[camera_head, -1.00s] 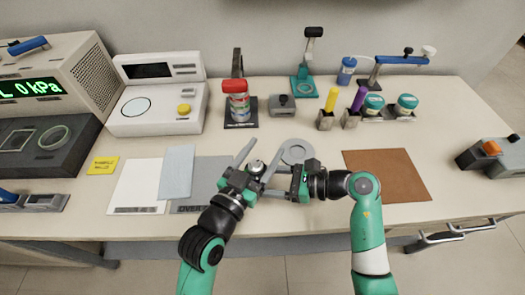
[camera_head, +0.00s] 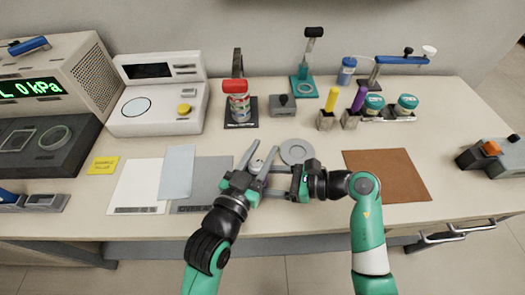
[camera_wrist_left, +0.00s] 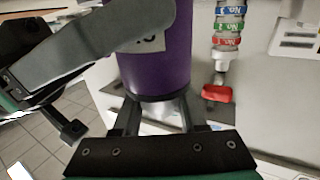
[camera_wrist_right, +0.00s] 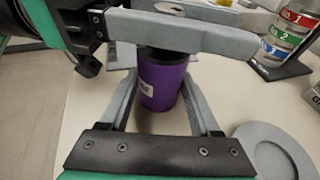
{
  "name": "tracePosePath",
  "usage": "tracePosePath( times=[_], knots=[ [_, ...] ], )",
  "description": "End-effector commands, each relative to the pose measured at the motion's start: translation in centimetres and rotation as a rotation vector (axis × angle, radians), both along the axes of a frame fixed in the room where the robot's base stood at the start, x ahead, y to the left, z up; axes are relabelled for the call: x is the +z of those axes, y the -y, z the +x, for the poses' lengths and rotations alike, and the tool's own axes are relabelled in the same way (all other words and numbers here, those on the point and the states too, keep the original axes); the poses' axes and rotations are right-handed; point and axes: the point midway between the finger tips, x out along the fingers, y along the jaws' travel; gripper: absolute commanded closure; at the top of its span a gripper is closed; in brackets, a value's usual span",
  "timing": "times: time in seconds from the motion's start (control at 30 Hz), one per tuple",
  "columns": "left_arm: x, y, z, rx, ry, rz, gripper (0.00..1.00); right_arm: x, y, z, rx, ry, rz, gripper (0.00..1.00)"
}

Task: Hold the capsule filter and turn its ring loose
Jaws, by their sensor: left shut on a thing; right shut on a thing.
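The capsule filter is a purple cylinder with a dark ring at one end, seen in the left wrist view (camera_wrist_left: 155,60) and right wrist view (camera_wrist_right: 162,85). In the head view only its silvery end (camera_head: 257,164) shows between the grippers. My right gripper (camera_head: 268,183) is shut on the purple body. My left gripper (camera_head: 259,154) is shut on the ring end above it; one left finger crosses over the dark ring (camera_wrist_right: 165,54) in the right wrist view. The exact finger contact on the ring is partly hidden. The filter is held above the table.
A grey round dish (camera_head: 297,146) lies close behind the right gripper. A grey mat (camera_head: 208,175) is to the left, a brown mat (camera_head: 400,175) to the right.

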Motion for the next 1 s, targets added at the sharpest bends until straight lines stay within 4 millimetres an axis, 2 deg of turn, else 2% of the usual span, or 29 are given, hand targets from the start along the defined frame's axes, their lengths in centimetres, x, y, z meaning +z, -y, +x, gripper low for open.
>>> tracePosePath(
  times=[0.7,1.0],
  knots=[
    [-0.6,-1.5,0.4,0.495,-0.011,0.009,1.00,0.0,-0.1,-0.1,0.004,0.004,-0.001,1.00],
    [-0.5,-1.9,0.3,0.602,-0.008,0.007,1.00,0.0,-0.1,-0.1,0.005,0.004,0.000,1.00]
  ],
)
